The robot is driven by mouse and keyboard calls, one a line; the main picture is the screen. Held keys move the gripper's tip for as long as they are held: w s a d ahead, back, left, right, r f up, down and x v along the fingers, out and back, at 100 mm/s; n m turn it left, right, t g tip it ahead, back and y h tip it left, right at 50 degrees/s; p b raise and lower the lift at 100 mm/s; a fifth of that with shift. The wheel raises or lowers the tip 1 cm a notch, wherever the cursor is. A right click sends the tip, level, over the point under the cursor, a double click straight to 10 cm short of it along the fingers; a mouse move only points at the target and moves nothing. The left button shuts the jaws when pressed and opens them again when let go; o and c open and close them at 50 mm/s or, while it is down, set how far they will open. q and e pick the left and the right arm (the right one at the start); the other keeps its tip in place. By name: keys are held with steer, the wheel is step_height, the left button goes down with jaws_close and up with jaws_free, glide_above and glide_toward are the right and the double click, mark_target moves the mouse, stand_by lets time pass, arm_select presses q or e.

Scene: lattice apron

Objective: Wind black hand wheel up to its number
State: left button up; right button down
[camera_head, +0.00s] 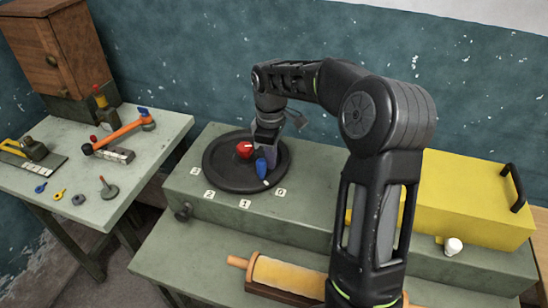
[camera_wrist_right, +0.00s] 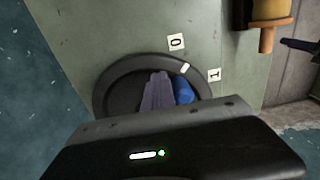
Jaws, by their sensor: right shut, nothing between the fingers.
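The black hand wheel (camera_head: 222,172) lies flat on top of the green cabinet, with a red knob (camera_head: 244,149) near its middle. A blue handle (camera_head: 262,168) stands on the wheel; it also shows in the right wrist view (camera_wrist_right: 184,91). A white mark (camera_wrist_right: 185,67) on the wheel points between the number plates 0 (camera_wrist_right: 176,42) and 1 (camera_wrist_right: 214,75). Plates 2 (camera_head: 209,194) and 3 (camera_head: 195,171) sit further left around the rim. My right gripper (camera_wrist_right: 158,76) is shut and empty over the wheel, right beside the blue handle; I cannot tell whether they touch. My left gripper is out of view.
A yellow box (camera_head: 465,200) with a black handle stands on the right. A roller (camera_head: 290,275) lies on the lower front ledge, and a white knob (camera_head: 453,246) is at the right. A side table (camera_head: 95,205) with several tools stands at left, under a wooden cabinet (camera_head: 55,45).

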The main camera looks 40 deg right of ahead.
mark_target(256, 178)
steer(key=shift+s+a+b, duration=0.15)
steer(key=shift+a+b, duration=0.25)
steer(key=shift+a, duration=0.95)
steer(key=shift+w+a+p, duration=0.25)
steer(key=shift+w+a, duration=0.05)
steer(key=shift+a, duration=0.2)
steer(key=shift+w+a+p, duration=0.2)
steer(key=shift+w+a, duration=0.1)
steer(key=shift+a, duration=0.2)
stand_by(1.5)
steer(key=shift+s+d, duration=0.95)
steer(key=shift+d, duration=0.25)
step_height(256, 178, up, 8)
steer(key=p, duration=0.6)
stand_by(0.8)
